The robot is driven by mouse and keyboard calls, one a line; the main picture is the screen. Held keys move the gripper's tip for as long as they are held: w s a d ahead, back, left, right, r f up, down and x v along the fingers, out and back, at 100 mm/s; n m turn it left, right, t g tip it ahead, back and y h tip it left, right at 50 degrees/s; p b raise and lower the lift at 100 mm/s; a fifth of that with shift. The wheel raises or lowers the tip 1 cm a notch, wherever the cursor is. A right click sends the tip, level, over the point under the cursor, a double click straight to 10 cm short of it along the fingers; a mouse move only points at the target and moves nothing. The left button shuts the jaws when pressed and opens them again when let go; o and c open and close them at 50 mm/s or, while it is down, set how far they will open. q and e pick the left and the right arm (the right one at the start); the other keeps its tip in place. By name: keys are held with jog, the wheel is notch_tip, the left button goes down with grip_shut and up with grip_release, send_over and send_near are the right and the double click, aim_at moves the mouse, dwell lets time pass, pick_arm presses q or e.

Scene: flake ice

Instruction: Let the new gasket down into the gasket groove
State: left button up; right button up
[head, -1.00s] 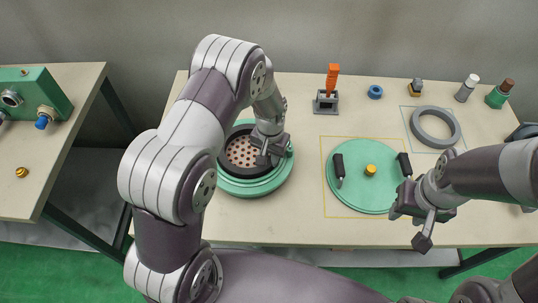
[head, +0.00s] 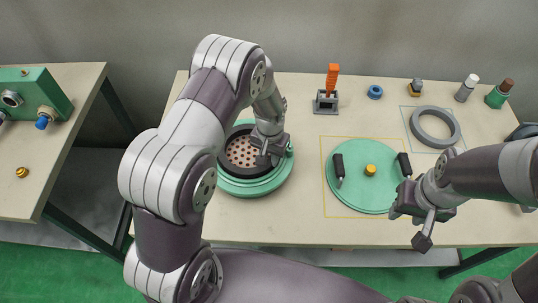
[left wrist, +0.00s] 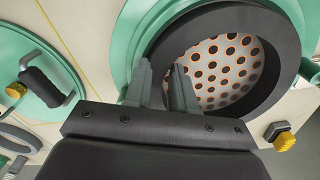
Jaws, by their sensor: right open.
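The new gasket, a thick black ring (head: 231,183), is at the round green housing (head: 262,190) on the table. In the left wrist view the black ring (left wrist: 285,35) surrounds a plate with orange-rimmed holes. My left gripper (head: 264,158) is at the ring's right side. In the left wrist view my left gripper (left wrist: 161,85) has one finger outside the ring wall and one inside, shut on it. The gasket groove is hidden under the ring, and I cannot tell whether the ring touches its bottom. My right gripper (head: 410,227) is open and empty by the green lid.
The green lid (head: 360,195) with two black handles and a yellow knob lies right of the housing. A grey ring (head: 414,129) lies behind it. An orange-handled tool (head: 332,85) stands in a holder at the back. A side table (head: 60,160) holds a green box.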

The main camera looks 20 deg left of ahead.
pick_arm(q)
jog(key=shift+s+d+f, duration=0.1)
jog(key=shift+s+f, duration=0.1)
jog(key=shift+s, duration=0.05)
jog(key=shift+o, duration=0.5)
jog(key=o, duration=1)
jog(key=shift+s+d, duration=0.1)
jog(key=shift+d+r, duration=0.1)
jog(key=shift+p, duration=0.3)
jog(key=shift+s+a+r, duration=0.1)
jog(key=shift+s+a, duration=0.1)
jog(key=shift+s, duration=0.1)
jog(key=shift+s+p, duration=0.3)
jog(key=shift+s+a, duration=0.1)
jog(key=shift+s, duration=0.15)
